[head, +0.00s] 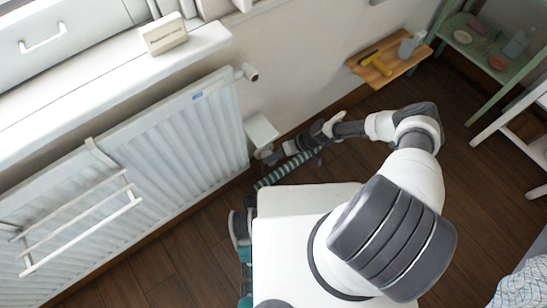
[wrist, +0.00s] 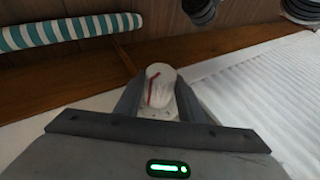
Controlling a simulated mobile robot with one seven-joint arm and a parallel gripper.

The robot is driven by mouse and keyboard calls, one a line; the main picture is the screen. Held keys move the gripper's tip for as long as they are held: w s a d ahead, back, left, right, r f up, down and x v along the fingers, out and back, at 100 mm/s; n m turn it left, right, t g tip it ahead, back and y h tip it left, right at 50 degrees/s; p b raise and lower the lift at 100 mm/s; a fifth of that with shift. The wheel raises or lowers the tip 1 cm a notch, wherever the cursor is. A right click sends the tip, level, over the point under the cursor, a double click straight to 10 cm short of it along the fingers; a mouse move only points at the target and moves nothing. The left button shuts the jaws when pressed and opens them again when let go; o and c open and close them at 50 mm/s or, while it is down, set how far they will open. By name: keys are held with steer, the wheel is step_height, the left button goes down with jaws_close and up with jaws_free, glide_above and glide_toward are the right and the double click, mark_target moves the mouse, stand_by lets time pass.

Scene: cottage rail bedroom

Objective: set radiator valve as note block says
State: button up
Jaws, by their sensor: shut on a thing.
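The radiator (head: 200,125) is white and ribbed, on the wall under the sill; it also shows at the right in the wrist view (wrist: 270,95). The radiator valve (wrist: 160,72) is a pale round knob with a red line on its face. My gripper (wrist: 157,100) is shut on the valve, one finger on each side of it. In the head view my gripper (head: 268,154) is low by the radiator's right end, and the valve cannot be made out there. The note block (head: 163,33) stands on the sill; its writing is too small to read.
A green-and-white striped roll (head: 288,168) lies on the floor by the wall, close to my gripper. A white box (head: 261,130) is just above it. A drying rack (head: 80,217) hangs on the radiator. A wooden wall shelf (head: 392,68) holds a yellow-handled tool and a cup.

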steer(key=shift+w+d+f+g+y, duration=0.15)
steer(key=shift+g+y, duration=0.25)
steer(key=shift+y, duration=0.5)
steer(key=shift+m, duration=0.3)
steer(key=o, duration=1.1)
steer(key=shift+c, duration=0.2)
steer(key=p+v, duration=0.3)
steer(key=v, duration=1.4)
steer(key=shift+d, duration=0.25)
